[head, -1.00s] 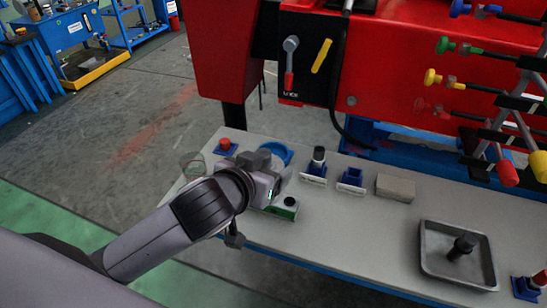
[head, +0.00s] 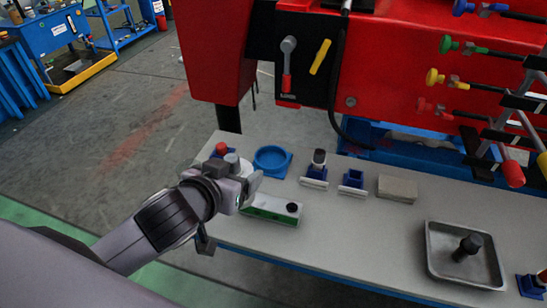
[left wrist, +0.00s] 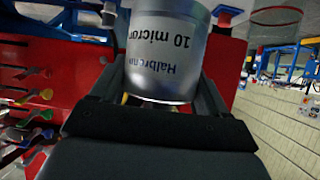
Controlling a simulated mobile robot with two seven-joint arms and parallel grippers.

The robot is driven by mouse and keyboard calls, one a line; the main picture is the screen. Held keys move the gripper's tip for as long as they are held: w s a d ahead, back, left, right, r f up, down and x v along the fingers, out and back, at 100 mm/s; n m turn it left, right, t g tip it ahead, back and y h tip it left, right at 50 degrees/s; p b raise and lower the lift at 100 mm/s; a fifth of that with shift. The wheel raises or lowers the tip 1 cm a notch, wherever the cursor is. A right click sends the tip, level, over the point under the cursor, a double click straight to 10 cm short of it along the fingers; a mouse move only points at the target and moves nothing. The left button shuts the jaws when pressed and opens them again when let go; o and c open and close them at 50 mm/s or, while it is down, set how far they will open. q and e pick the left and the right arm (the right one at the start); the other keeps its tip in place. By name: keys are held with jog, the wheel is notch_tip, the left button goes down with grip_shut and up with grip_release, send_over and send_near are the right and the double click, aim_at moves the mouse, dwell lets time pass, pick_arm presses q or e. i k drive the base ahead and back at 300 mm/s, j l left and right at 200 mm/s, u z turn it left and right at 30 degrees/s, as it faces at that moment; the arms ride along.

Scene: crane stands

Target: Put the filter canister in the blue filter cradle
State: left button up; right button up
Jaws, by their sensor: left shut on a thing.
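The filter canister (left wrist: 168,50) is a silver cylinder with dark lettering, including "10 micron". My left gripper (head: 245,182) is shut on it, and the left wrist view shows it between the two fingers (left wrist: 160,92). In the head view the canister is mostly hidden by my gripper and hard to make out. The blue filter cradle (head: 288,165) is a round blue holder on the grey bench, and its inside looks empty. My gripper is to the left of the cradle and nearer to me, apart from it in the picture. My right gripper is not in view.
A green-and-white box (head: 270,217) with a black knob lies in front of the cradle. A red knob (head: 221,148) is behind my gripper. Small blue stands (head: 353,179), a grey block (head: 397,188) and a metal tray (head: 440,275) stand to the right. A red machine (head: 380,80) rises behind.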

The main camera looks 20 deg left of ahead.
aim_at(272, 162)
jog(key=i+j+z, duration=0.1)
jog(key=j+z, duration=0.25)
jog(key=j, duration=0.25)
jog(key=j+z, duration=0.35)
jog(key=j, duration=0.25)
jog(key=j+z, duration=0.35)
jog(key=j, duration=0.3)
